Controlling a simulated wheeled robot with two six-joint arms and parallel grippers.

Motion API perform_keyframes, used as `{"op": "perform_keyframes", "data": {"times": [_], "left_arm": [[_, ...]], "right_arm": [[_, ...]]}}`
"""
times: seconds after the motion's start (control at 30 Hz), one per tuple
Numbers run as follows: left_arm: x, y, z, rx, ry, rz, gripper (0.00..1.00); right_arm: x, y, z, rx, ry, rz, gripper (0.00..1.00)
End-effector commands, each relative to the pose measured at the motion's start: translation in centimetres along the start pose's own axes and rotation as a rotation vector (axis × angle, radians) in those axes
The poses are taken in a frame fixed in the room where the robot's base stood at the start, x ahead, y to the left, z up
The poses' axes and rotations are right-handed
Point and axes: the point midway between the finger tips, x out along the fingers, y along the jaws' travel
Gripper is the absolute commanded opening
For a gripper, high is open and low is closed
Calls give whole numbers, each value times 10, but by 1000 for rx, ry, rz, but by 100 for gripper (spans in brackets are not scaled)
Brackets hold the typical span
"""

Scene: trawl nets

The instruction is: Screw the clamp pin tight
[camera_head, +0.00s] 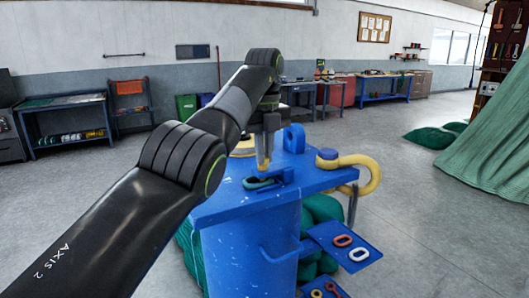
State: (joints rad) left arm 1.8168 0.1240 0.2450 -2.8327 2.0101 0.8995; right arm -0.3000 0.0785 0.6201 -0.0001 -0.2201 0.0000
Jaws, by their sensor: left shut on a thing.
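My left gripper (264,168) comes down over the blue table (240,201), its fingers pointing down. It is shut on what looks like the clamp pin, which the fingers mostly hide. Just below the fingertips, a small blue clamp (281,178) sits on the table top with a dark green shackle (257,184) at it. I cannot tell how deep the pin sits. My right gripper is out of view.
A large yellow shackle (372,173) with a blue pin head (327,154) hangs over the table's right edge. A blue upright lug (294,138) stands behind. A blue side tray (362,249) holds small links.

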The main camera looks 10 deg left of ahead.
Motion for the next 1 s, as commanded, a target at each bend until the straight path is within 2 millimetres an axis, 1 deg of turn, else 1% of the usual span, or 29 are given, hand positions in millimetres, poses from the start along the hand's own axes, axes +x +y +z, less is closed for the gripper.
{"op": "perform_keyframes", "data": {"times": [0.37,0.4,0.53,0.83,1.0], "left_arm": [[-1,0,0,5,-2,-2,0],[-1,0,0,4,-2,-2,15],[-1,0,0,4,-2,-2,32],[-1,0,0,3,-1,-1,32],[-8,0,0,3,-1,0,32]], "right_arm": [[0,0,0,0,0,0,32],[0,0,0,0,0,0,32],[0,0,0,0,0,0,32],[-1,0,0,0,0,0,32],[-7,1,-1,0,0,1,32]]}}
